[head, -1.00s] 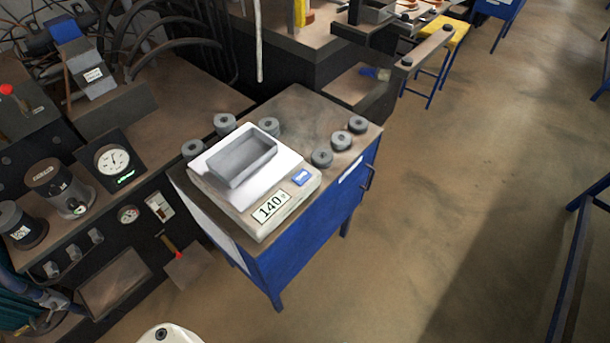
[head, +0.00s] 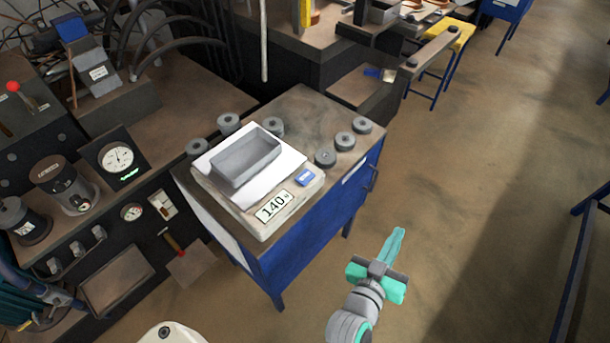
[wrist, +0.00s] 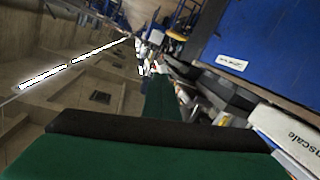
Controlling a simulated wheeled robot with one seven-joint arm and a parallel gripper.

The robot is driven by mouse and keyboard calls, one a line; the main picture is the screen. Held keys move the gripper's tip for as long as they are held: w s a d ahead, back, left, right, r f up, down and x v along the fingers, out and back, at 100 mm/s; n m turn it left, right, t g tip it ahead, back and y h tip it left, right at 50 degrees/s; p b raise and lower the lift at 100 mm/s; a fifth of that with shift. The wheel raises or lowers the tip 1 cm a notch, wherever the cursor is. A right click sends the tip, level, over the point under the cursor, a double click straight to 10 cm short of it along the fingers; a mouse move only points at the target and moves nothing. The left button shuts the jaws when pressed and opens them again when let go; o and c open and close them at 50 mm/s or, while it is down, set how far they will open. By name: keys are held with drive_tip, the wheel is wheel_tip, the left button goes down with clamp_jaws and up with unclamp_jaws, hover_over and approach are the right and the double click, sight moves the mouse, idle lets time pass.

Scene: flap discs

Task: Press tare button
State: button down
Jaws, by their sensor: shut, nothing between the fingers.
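The scale (head: 262,222) stands on the blue cabinet's top in the head view, with a display (head: 273,206) reading 140. Its blue tare button (head: 306,179) is on the front edge, right of the display. A grey open tray (head: 246,158) sits on a white sheet on the scale. My gripper (head: 397,238), teal, is shut and empty, in front of and to the right of the cabinet, apart from the button. In the wrist view, the gripper's green fingers (wrist: 160,100) show, and a corner of the scale (wrist: 290,140) shows at right.
Several grey discs (head: 325,158) lie around the scale on the cabinet (head: 310,232). A bench with gauges (head: 115,157) stands at left. A yellow-topped stool (head: 460,35) is at the back. The floor (head: 450,180) right of the cabinet is clear.

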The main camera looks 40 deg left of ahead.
drive_tip(key=w+a+r+m+h, duration=0.2)
drive_tip(key=w+a+r+m, duration=0.1)
drive_tip(key=w+a+r, duration=0.4)
wheel_tip(320, 180, up, 9)
drive_tip(key=m+g+y, duration=0.1)
drive_tip(key=m+g, duration=0.6)
drive_tip(key=m, duration=0.3)
hover_over(302, 179)
drive_tip(key=shift+s+r, duration=0.1)
drive_tip(key=shift+r, duration=0.05)
drive_tip(key=shift+f, duration=4.4)
drive_tip(key=shift+f, duration=0.2)
drive_tip(key=shift+f, duration=0.25)
